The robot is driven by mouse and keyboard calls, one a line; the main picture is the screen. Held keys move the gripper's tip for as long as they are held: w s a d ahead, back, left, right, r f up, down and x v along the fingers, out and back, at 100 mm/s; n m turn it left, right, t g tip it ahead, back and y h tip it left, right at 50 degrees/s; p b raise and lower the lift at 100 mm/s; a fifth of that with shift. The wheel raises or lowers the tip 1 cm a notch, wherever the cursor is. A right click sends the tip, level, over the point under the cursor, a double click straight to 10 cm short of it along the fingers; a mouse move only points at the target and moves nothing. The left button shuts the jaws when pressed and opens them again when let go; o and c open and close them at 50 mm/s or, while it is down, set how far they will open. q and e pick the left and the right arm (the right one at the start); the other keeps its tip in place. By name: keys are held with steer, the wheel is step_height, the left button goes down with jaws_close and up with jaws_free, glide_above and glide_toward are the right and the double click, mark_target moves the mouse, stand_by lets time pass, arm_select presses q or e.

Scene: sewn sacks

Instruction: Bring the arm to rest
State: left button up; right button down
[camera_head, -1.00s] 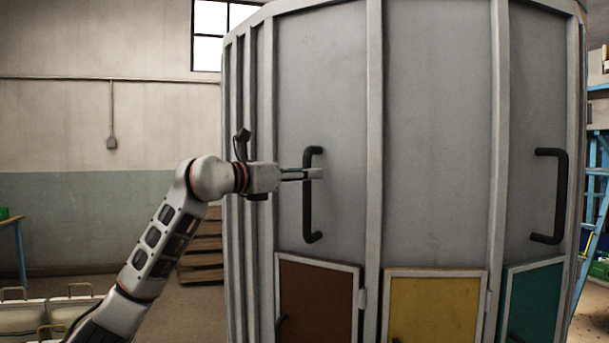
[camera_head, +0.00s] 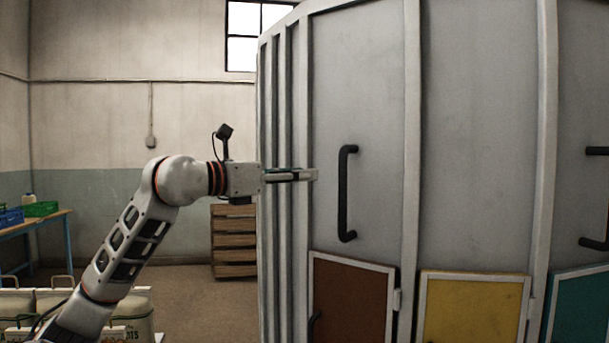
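My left arm (camera_head: 125,240) rises from the lower left and bends at the elbow, with its forearm level and pointing right. My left gripper (camera_head: 314,174) is in front of the grey cabinet, left of the black door handle (camera_head: 343,195) and apart from it. Its fingers are seen edge-on and nothing shows between them, so I cannot tell how far they are open. My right gripper is out of view.
The tall grey cabinet (camera_head: 470,140) fills the right side, with brown (camera_head: 350,300), yellow (camera_head: 470,310) and teal (camera_head: 580,310) lower panels. Stacked wooden pallets (camera_head: 234,240) stand behind. Sacks (camera_head: 138,305) stand at lower left. A table (camera_head: 50,222) holds crates. Floor between is clear.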

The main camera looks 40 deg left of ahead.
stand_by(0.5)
arm_select(q)
steer(key=w+d+f+n+h, duration=0.1)
steer(key=d+f+n+h, duration=0.2)
steer(key=d+f, duration=0.5)
steer(key=d+f+n+g+h, duration=0.1)
steer(key=d+f+n+h, duration=0.25)
steer(key=f, duration=0.95)
steer(key=w+d+f+n+h, duration=0.15)
steer(key=d+f+n, duration=0.25)
steer(key=d+f, duration=0.45)
steer(key=s+f+n+g+y, duration=0.1)
steer(key=s+f+n+y, duration=0.35)
steer(key=f, duration=0.75)
steer(key=s+d+f+n+y, duration=0.15)
steer(key=s+f+n, duration=0.35)
steer(key=f+n, duration=0.6)
steer(key=s+f+n+g+y, duration=0.1)
steer(key=s+f+n+y, duration=0.35)
steer(key=f, duration=0.95)
steer(key=s+d+f+n+g, duration=0.3)
steer(key=s+d+f+n, duration=0.1)
steer(key=s+f, duration=0.6)
steer(key=shift+s+d+g, duration=0.3)
steer(key=shift+s+g, duration=0.1)
steer(key=shift+s, duration=0.35)
steer(key=shift+h, duration=0.25)
